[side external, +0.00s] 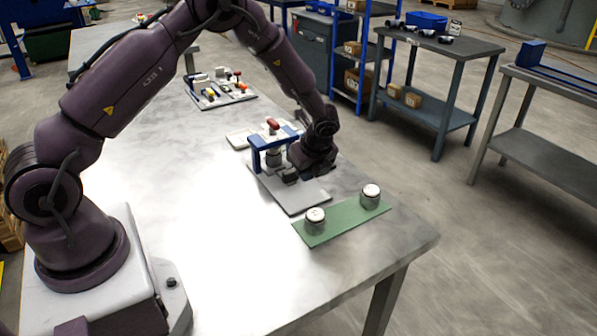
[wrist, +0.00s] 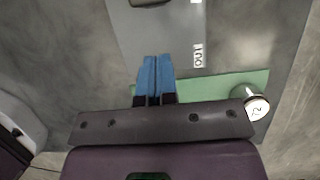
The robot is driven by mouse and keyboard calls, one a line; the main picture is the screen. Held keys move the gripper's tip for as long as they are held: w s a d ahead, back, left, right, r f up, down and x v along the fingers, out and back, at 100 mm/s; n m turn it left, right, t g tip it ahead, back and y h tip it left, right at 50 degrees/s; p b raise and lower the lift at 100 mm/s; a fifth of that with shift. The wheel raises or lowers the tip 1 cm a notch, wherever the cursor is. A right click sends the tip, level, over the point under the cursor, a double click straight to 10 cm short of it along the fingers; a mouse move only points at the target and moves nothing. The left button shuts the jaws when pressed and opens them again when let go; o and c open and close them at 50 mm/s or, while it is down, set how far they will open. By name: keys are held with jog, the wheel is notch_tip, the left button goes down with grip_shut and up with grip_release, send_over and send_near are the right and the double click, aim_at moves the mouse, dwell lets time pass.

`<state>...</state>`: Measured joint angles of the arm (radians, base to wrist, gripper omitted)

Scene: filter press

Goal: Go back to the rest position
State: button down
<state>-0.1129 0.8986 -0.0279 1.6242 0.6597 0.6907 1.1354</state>
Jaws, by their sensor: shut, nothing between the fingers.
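My gripper (side external: 290,177) is above the grey base plate (side external: 302,197) in the side view, just in front of the press. In the wrist view its blue fingers (wrist: 155,72) are together with nothing between them. The press has a blue frame (side external: 256,155) and a red-topped handle (side external: 272,123); my wrist hides part of it. A round metal part (side external: 273,158) stands within the frame. Two metal cylinders with pale marked tops, a near one (side external: 315,221) and a far one (side external: 370,196), stand upright on the green mat (side external: 342,222).
A tray of small coloured parts (side external: 219,90) lies farther back on the metal table (side external: 190,210). The table's front left area is clear. Side benches (side external: 440,45) and a blue shelf rack (side external: 352,50) stand beyond the table.

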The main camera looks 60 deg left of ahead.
jog(key=v, duration=0.7)
jog(key=s+d+r+n+t+h, duration=0.2)
jog(key=s+d+r+n, duration=0.2)
jog(key=s+r+n, duration=0.5)
jog(key=s+d+r+n+t+h, duration=0.2)
jog(key=s+r+n, duration=0.7)
jog(key=s, duration=0.7)
notch_tip(320, 180, up, 4)
jog(key=shift+d+f+t, duration=0.1)
jog(key=shift+d+t, duration=0.7)
jog(key=shift+d, duration=0.15)
